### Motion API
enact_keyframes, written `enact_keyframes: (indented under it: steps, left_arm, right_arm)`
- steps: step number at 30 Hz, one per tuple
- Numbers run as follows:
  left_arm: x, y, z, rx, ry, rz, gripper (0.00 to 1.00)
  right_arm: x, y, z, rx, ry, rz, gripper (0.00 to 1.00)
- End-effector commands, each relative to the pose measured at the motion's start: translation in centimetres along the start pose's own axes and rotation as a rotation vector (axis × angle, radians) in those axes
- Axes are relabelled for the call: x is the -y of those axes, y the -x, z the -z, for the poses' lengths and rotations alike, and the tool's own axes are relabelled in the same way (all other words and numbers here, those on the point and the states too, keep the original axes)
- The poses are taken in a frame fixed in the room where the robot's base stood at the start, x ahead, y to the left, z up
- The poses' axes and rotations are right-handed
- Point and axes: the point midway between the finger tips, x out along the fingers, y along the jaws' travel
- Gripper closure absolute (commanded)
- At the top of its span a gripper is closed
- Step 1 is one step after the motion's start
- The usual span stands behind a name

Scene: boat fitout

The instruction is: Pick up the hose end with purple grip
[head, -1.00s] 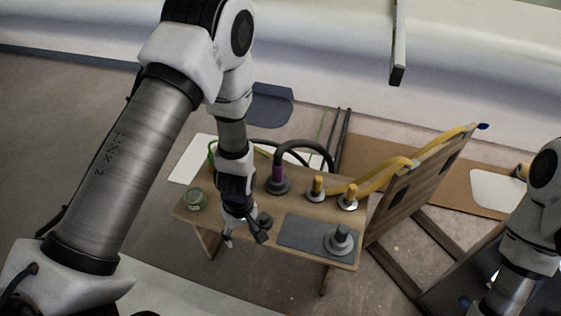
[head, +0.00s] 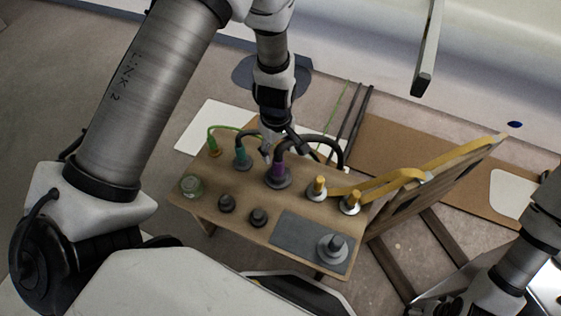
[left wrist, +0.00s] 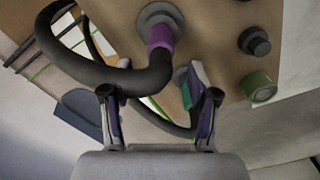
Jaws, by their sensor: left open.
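The hose end with purple grip (head: 278,172) stands upright in a dark round base on the small wooden table, with a thick black hose arching from it to the right. In the left wrist view the purple grip (left wrist: 160,36) shows beyond the fingers, with the black hose curving left. My left gripper (head: 281,146) is just behind the purple grip, close to the hose; contact cannot be told. Its fingers (left wrist: 158,108) are apart, and nothing is clearly held between them. My right arm shows at the right edge of the head view, but its fingers are not visible.
A teal-gripped hose (head: 242,156) and a green hose (head: 214,146) stand left of the purple one. Two yellow fittings (head: 319,187) stand to its right. Black knobs (head: 258,217), a green jar (head: 192,185) and a grey mat (head: 290,236) with a grey fitting occupy the front.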

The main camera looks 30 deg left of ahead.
Motion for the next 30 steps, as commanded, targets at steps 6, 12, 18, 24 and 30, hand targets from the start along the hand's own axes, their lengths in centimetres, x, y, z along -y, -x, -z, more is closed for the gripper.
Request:
enact_keyframes:
  steps: [6, 12, 18, 24, 30]
  left_arm:
    - [0.1, -4.3, -0.3, 0.000, 0.000, 0.001, 0.40]
    - [0.1, -4.7, -0.2, -0.001, 0.000, -0.001, 0.40]
    - [0.1, -4.7, -0.2, -0.001, 0.000, -0.001, 0.86]
    - [0.1, -4.7, -0.3, -0.001, 0.000, -0.001, 1.00]
    - [0.1, -4.2, -0.3, 0.000, 0.000, -0.001, 1.00]
  right_arm:
    - [0.0, -2.9, 0.0, 0.000, 0.000, 0.000, 0.24]
    - [0.0, -2.8, 0.0, -0.001, 0.000, 0.000, 0.24]
    - [0.0, -2.8, 0.0, -0.001, 0.000, 0.000, 0.24]
    - [0.0, -2.8, 0.0, -0.001, 0.000, 0.000, 0.24]
    - [0.0, -2.5, 0.0, -0.001, 0.000, 0.000, 0.24]
